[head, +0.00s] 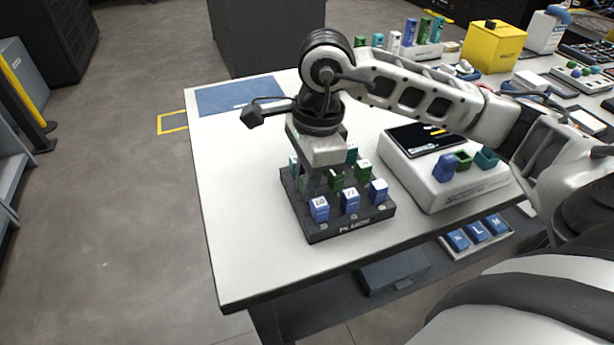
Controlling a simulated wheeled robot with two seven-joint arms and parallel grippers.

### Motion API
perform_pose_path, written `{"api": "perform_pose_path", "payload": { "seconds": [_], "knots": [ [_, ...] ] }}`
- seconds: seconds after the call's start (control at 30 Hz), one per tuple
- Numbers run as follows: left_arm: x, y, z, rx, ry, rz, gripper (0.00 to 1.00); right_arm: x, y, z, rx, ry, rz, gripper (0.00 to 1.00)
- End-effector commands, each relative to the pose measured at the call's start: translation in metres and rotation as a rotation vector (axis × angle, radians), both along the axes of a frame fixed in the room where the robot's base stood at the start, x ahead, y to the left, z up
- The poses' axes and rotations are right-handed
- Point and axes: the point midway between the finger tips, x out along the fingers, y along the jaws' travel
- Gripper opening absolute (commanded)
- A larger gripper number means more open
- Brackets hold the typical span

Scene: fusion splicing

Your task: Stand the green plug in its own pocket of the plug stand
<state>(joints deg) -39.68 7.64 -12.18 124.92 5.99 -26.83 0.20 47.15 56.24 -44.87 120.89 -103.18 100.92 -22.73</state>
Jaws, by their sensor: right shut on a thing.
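The plug stand (352,226) is a dark block near the table's front left, with rows of labelled plugs standing in it. My right gripper (314,190) points down over the stand's left part and is shut. What it holds is mostly hidden by the fingers; it is likely the green plug, and I cannot tell whether it is seated. Other green plugs (363,171) stand in the middle row. Blue plugs (349,200) fill the front row, and teal plugs (352,153) show at the back. My left gripper is out of view.
A white splicing machine (450,187) with a dark screen and coloured holders stands right of the stand. A blue mat (240,93) lies at the back left. A yellow bin (494,47) and several bottles stand at the back. The white table (235,210) is clear at left.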

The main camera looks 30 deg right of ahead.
Motion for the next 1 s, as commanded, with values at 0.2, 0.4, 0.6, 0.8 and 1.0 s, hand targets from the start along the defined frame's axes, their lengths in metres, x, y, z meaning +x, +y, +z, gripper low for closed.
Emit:
{"api": "perform_pose_path", "payload": {
  "seconds": [0.2,0.4,0.6,0.8,1.0],
  "knots": [
    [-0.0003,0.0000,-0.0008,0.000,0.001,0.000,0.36,0.0000,-0.0001,-0.0004,0.000,0.000,0.000,0.03],
    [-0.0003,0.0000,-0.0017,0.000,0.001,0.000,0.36,0.0000,-0.0001,-0.0009,0.000,0.000,0.000,0.03],
    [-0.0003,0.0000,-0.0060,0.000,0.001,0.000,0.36,0.0001,-0.0002,-0.0029,0.000,-0.001,0.000,0.03],
    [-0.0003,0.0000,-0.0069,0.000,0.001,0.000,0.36,0.0000,-0.0001,-0.0025,-0.001,0.000,0.000,0.03],
    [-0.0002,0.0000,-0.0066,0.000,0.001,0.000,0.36,0.0000,-0.0001,-0.0024,0.000,0.000,0.000,0.36]
  ]
}}
